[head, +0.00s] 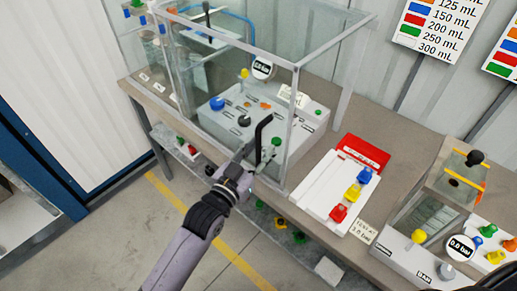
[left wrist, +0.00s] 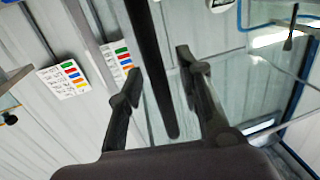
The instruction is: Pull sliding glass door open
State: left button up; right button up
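The glass case (head: 330,45) stands on the bench, with clear panels in a light frame. A black bar handle (head: 263,133) is on its front glass, near a frame post. My left gripper (head: 256,158) is at the lower part of this handle. In the left wrist view, the left gripper (left wrist: 159,65) is open, and the black handle (left wrist: 150,60) runs between its two fingers. A gap shows on both sides of the bar, so the fingers are not shut on it. Whether the door is shut is hard to tell. My right gripper is not in view.
Inside the case is a grey control box (head: 235,125) with knobs and a gauge. Right of it on the bench (head: 405,150) are a red-and-white panel (head: 335,185) and a second pump unit (head: 425,235). Floor in front is open.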

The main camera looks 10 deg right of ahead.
pick_arm(q)
jog(key=shift+s+a, duration=0.1)
jog(key=v, duration=1.1)
jog(key=shift+s+a, duration=0.25)
jog(key=shift+s, duration=0.05)
